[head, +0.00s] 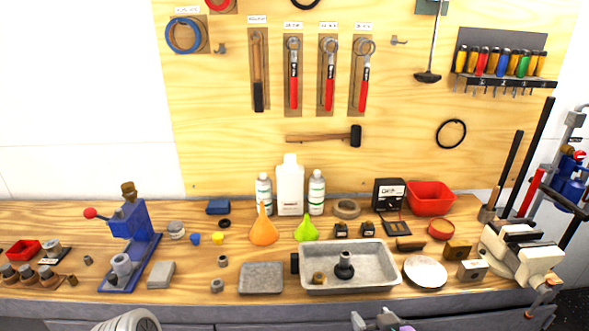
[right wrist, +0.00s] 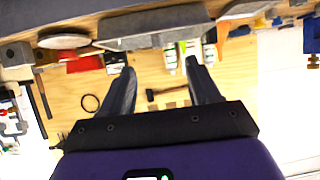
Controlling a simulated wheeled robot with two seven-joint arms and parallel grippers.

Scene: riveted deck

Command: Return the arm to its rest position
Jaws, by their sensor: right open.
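My right gripper (head: 373,319) shows at the bottom edge of the head view, just in front of the workbench (head: 200,305). In the right wrist view its two dark fingers (right wrist: 160,66) stand apart with nothing between them; the bench edge and pegboard appear upside down beyond them. It is apart from the bench objects. A pale rounded arm part of mine (head: 128,321) shows at the lower left of the head view. My left gripper is not in view.
A blue press (head: 130,235) stands left, a vise-like clamp (head: 525,255) right. Bottles and funnels stand behind. Tools hang on the wooden wall panel.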

